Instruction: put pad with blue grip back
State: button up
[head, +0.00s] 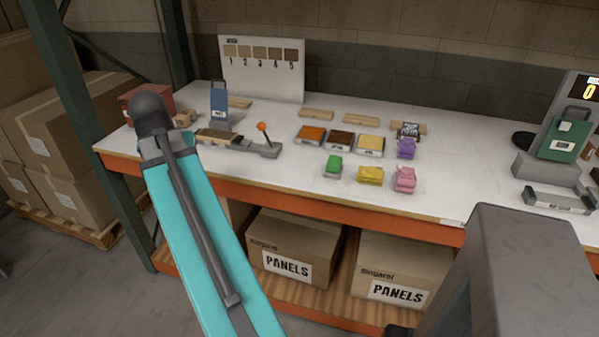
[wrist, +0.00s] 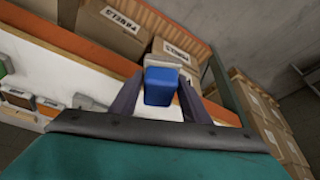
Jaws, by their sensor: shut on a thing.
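The pad with the blue grip (wrist: 158,86) is between the two fingers of my gripper (wrist: 161,78) in the wrist view. My gripper is shut on it, and its blue grip faces the camera. A pale part shows at its far end. In the head view I cannot make out the pad or the fingers. Other pads stand on the white table (head: 270,180): green (head: 333,165), yellow (head: 370,175), pink (head: 405,178) and purple (head: 406,148). Bare table lies left of the green pad.
Behind the pads are an orange tray (head: 310,134), a brown tray (head: 341,140) and a tan tray (head: 370,145). A lever with an orange knob (head: 262,128) stands left. A numbered swatch board (head: 262,68) stands behind. A green panel (head: 563,135) stands right.

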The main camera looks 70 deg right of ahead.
jog(key=s+d+f+m+g+b, duration=0.1)
jog(key=s+d+m, duration=0.3)
jog(key=s, duration=0.9)
jog(key=s+d+f+m+g+b, duration=0.2)
jog(key=s+d+m, duration=0.3)
jog(key=s+d, duration=0.3)
jog(key=s+b, duration=0.1)
jog(key=s, duration=0.3)
jog(key=shift+s+d+h+b, duration=0.3)
jog(key=shift+s, duration=0.1)
jog(key=shift+d+r+p, duration=0.1)
jog(key=shift+p, duration=0.3)
jog(key=d+p, duration=0.2)
jog(key=p, duration=0.4)
jog(key=shift+w+d, duration=0.15)
jog(key=shift+w, duration=0.05)
jog(key=d+p, duration=0.1)
jog(key=d, duration=0.3)
jog(key=w+d+f+p, duration=0.1)
jog(key=d, duration=0.3)
jog(key=w+d+p, duration=0.1)
jog(key=d, duration=0.4)
jog(key=shift+f+p, duration=0.3)
jog(key=shift+p, duration=0.1)
jog(key=shift+d, duration=0.2)
